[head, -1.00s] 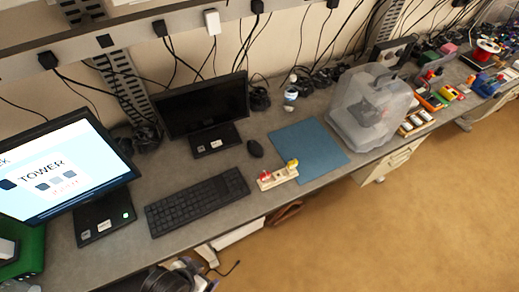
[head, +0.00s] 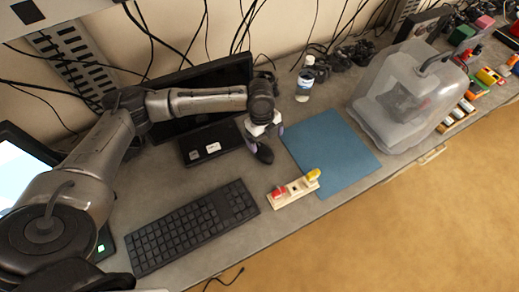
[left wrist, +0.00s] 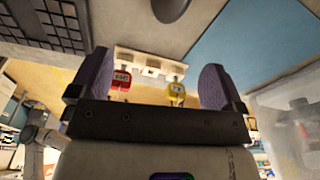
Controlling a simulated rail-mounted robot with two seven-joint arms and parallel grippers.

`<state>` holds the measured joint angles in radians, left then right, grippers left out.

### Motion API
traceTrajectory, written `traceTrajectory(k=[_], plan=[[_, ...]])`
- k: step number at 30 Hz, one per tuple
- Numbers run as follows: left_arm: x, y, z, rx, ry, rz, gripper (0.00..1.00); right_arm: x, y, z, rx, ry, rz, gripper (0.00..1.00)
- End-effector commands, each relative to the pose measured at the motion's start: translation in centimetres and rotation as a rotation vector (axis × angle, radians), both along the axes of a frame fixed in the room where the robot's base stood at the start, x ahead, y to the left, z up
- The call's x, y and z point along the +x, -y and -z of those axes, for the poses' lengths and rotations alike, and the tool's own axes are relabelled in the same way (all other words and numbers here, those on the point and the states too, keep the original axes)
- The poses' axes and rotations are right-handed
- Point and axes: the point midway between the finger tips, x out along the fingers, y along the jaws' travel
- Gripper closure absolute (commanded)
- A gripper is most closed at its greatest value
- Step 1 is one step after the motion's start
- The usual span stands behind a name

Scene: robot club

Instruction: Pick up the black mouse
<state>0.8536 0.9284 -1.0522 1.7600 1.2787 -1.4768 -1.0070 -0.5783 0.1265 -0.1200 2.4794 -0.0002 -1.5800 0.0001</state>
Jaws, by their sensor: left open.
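The black mouse (head: 265,154) lies on the grey desk, just left of the blue mat (head: 335,153). In the head view my left gripper (head: 265,135) hangs over it, pointing down, and hides part of it. I cannot tell how much height is left between fingertips and mouse. In the left wrist view the mouse (left wrist: 171,8) is cut by the top edge, and the open fingers of my left gripper (left wrist: 156,75) show below it. My right gripper is not in view.
A black keyboard (head: 193,225) lies to the front left. A wooden block stand (head: 293,190) with red and yellow pieces is in front of the mouse. A monitor (head: 184,95) and a white bottle (head: 304,82) stand behind.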

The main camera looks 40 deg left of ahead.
Motion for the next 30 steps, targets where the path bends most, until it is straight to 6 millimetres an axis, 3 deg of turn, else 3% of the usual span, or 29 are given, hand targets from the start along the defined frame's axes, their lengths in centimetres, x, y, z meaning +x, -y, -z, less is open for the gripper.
traceTrajectory(k=[3, 8, 21, 30], plan=[[0.9, -2.1, -0.7, 0.004, -0.002, -0.001, 0.05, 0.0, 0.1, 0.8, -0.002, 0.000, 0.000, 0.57], [1.2, -3.2, -0.6, 0.000, -0.008, -0.001, 0.05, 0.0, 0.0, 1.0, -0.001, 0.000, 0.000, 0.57], [1.1, -2.3, 6.0, 0.000, -0.010, 0.001, 0.05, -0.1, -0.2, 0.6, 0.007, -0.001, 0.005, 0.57], [1.1, -2.0, 7.5, 0.001, -0.008, 0.000, 0.05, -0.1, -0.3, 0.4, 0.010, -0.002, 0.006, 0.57]])
